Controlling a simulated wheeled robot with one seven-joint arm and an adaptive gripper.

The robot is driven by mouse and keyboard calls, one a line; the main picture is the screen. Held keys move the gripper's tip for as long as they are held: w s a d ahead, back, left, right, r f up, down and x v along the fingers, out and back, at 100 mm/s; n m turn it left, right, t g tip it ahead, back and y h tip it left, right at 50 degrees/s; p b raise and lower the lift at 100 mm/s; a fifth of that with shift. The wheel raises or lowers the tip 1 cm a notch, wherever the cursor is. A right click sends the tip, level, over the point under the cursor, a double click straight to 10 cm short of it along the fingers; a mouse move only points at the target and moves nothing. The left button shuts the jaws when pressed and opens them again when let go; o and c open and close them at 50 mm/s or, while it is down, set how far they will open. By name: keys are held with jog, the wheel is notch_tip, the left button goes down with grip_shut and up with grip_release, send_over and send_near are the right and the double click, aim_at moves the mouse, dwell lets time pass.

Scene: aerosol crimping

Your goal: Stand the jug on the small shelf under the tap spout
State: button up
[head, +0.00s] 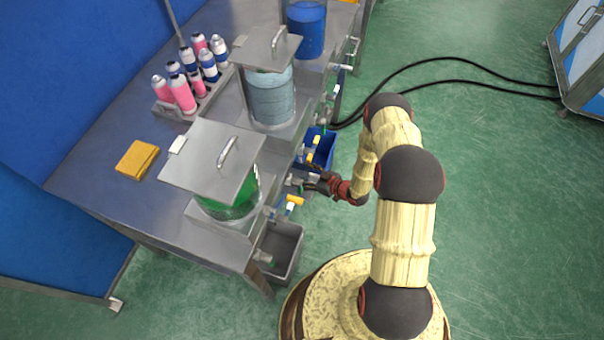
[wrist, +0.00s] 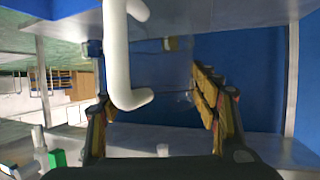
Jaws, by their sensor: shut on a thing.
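My gripper (head: 318,184) is low beside the front edge of the steel bench in the head view, among the taps. In the wrist view, the fingers of my gripper (wrist: 155,112) stand wide on either side of a pale, see-through jug with a thick white handle (wrist: 117,55), and hold it. The jug is hard to make out in the head view. A tap (head: 294,202) with an orange lever is just below my gripper in the picture, and another tap (head: 315,154) with a yellow lever is above it. I cannot make out the small shelf clearly.
A lidded drum with green contents (head: 232,203) stands on the bench behind the taps. A grey bin (head: 283,246) and a blue bin (head: 323,149) are along the bench front. Black hoses cross the open green floor.

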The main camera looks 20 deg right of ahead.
jog(key=o, duration=1.1)
jog(key=shift+f, duration=0.15)
jog(key=shift+o, duration=0.3)
